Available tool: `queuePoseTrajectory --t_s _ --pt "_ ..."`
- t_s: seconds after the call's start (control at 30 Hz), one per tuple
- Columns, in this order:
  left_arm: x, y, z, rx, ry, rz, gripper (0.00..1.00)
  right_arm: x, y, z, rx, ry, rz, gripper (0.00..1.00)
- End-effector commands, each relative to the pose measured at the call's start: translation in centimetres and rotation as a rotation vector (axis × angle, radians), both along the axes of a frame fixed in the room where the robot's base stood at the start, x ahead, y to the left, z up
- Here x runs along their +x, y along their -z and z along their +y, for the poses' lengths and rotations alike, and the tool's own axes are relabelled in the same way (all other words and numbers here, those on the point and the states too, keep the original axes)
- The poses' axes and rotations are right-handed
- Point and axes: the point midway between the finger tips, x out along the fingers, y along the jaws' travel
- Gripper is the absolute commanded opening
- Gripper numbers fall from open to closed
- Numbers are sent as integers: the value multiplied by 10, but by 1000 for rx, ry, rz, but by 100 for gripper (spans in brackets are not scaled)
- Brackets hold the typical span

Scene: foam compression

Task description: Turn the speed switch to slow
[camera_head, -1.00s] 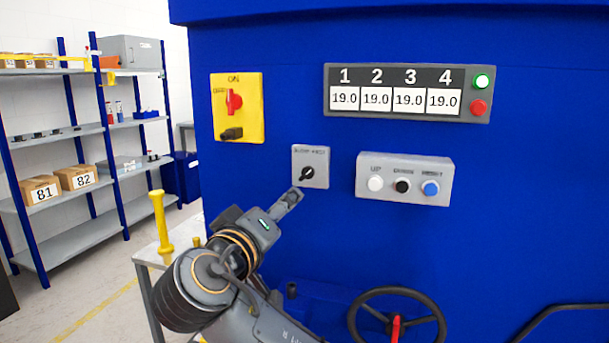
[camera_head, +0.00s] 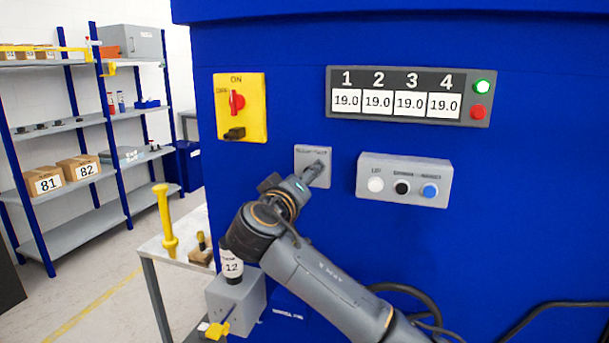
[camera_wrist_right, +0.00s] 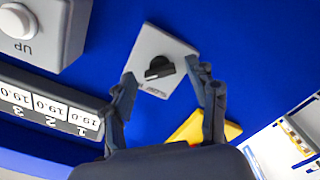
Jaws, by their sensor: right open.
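The speed switch is a black knob (camera_wrist_right: 159,68) on a small grey plate (camera_head: 303,155) fixed to the blue machine front. In the head view my right gripper (camera_head: 318,168) is in front of the plate and hides the knob. In the right wrist view my right gripper (camera_wrist_right: 165,88) is open. Its two fingers stand on either side of the knob with gaps, and I see no contact. The plate's lettering is partly visible in the wrist view, "SLOW" near the knob. My left gripper is not in view.
Left of the plate is a yellow main switch (camera_head: 240,108) with a red handle. To the right is a grey button box (camera_head: 404,180), with a display panel (camera_head: 408,95) above. A bench (camera_head: 150,246) with a yellow tool stands below left.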

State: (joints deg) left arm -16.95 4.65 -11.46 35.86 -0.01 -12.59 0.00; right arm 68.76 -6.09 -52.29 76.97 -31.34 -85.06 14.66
Motion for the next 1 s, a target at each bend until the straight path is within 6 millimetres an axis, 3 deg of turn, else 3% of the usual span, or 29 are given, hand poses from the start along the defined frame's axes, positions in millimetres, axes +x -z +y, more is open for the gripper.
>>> queuePoseTrajectory --t_s 0.27,0.57,1.0 --pt "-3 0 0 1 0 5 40 2 0 -1 0 0 0 58" --pt "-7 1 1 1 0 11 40 2 0 -1 -1 0 0 4" --pt "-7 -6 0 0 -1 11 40 2 0 0 -91 -2 30 4"
